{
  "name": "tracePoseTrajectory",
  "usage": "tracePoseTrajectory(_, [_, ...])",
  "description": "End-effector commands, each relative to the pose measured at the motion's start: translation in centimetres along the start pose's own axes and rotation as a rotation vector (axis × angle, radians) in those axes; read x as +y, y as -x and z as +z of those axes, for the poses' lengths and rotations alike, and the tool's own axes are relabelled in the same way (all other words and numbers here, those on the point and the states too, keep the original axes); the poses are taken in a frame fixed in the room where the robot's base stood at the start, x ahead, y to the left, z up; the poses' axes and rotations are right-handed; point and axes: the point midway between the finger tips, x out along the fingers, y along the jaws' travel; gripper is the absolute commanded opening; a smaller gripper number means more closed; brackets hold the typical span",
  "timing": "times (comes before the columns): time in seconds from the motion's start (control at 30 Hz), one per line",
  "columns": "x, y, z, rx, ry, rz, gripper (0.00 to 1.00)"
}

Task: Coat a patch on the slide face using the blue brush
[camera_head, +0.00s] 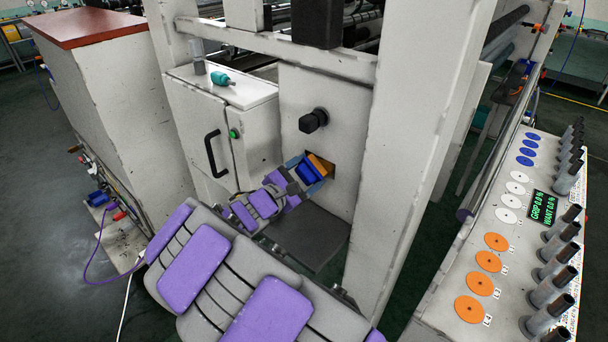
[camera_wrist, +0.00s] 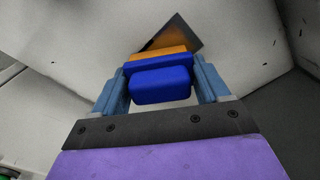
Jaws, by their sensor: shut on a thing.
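My gripper (camera_head: 302,174) is shut on the blue brush (camera_wrist: 160,85), with one blue-grey finger on each side of it in the wrist view. An orange strip (camera_wrist: 160,55) lies along the brush's far edge; I cannot tell whether it is part of the brush. Just beyond it, a dark square patch (camera_wrist: 182,32) with an orange tint shows on the pale panel, partly hidden by the brush. In the head view the brush (camera_head: 308,174) and orange part (camera_head: 321,164) are at this panel (camera_head: 333,125). I cannot tell whether they touch it. Which surface is the slide face is not clear.
A black knob (camera_head: 313,121) sticks out above the brush. A dark flat plate (camera_head: 308,236) lies below my gripper. A white cabinet (camera_head: 215,125) with a black handle stands left, a teal bottle (camera_head: 221,79) on it. A control panel (camera_head: 500,240) with several knobs is right.

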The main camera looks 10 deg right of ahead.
Motion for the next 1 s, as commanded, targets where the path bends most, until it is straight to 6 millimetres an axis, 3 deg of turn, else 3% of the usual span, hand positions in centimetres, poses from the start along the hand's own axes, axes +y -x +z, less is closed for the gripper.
tracePoseTrajectory(0.47, [-0.1,-0.6,0.1,0.000,0.001,0.001,0.46])
tracePoseTrajectory(1.0, [-3.2,-0.5,2.1,-0.001,0.002,0.001,0.46])
